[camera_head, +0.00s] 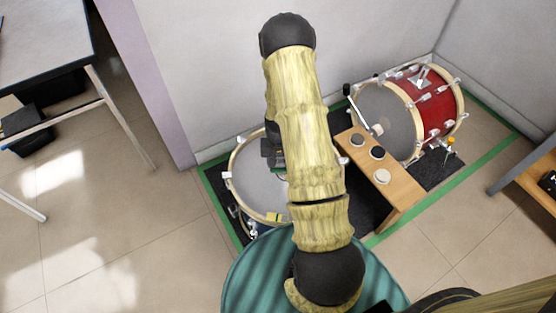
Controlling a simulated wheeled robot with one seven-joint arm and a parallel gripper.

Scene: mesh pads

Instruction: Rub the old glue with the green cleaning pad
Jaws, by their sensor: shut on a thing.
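My gripper (272,153) shows only in part, as dark pieces past the left side of my bamboo-patterned arm. It is over the pale round head of a drum (252,185) that lies face up. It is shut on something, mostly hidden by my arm. I cannot make out the green cleaning pad, and I cannot tell whether the gripper touches the drum head. No patch of old glue can be told on the part of the head that shows. A small yellow thing (274,217) is at the drum's near rim.
Walls close the back. Open floor (130,220) is at left.

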